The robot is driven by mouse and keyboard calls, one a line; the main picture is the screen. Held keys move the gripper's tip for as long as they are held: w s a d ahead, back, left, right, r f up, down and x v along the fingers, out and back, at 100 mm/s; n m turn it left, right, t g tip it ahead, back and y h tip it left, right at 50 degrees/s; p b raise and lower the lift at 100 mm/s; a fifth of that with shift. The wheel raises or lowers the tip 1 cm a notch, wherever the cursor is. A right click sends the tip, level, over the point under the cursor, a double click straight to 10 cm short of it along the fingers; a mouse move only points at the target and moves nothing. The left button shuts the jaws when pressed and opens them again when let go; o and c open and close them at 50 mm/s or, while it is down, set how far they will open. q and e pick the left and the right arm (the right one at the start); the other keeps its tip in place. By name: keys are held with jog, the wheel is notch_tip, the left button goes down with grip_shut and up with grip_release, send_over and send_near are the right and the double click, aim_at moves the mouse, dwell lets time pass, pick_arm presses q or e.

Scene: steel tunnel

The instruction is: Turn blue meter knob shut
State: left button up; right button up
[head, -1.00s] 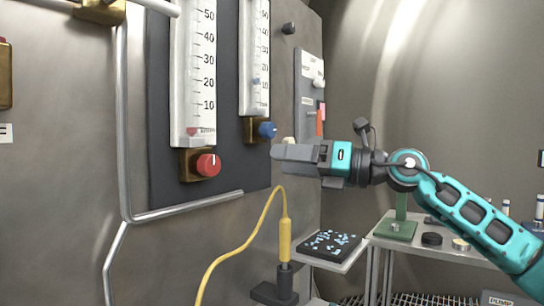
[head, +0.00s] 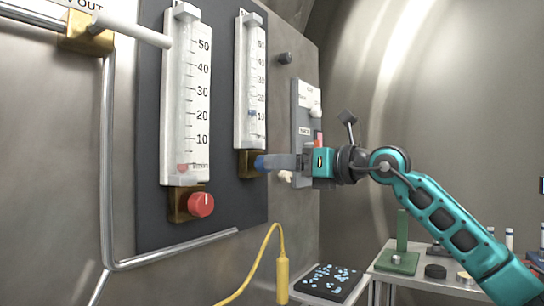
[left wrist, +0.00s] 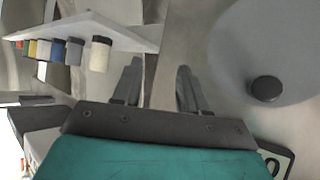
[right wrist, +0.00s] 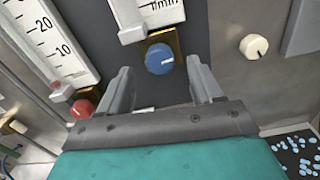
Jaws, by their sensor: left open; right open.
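The blue knob (right wrist: 159,58) sits on a brass block at the bottom of the right-hand flow meter (head: 250,90). The blue float (head: 252,113) stands a little above the 10 mark. My left gripper (left wrist: 155,85) is open and empty, away from the meters.
A red knob (head: 201,204) is under the left-hand meter (head: 187,100). A cream knob (right wrist: 254,47) is on the wall to the right. A bent pipe (head: 180,250) and yellow cable (head: 262,255) run below. A black tray (head: 330,281) holds blue bits.

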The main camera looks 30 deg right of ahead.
jog(key=shift+x, duration=1.9)
jog(key=shift+c, duration=0.3)
jog(key=c, duration=1)
jog(key=shift+n+p, duration=0.35)
jog(key=shift+n, duration=0.05)
jog(key=shift+s+a+n+p, duration=0.1)
jog(key=shift+n+p, duration=1.3)
jog(key=shift+n, duration=5.7)
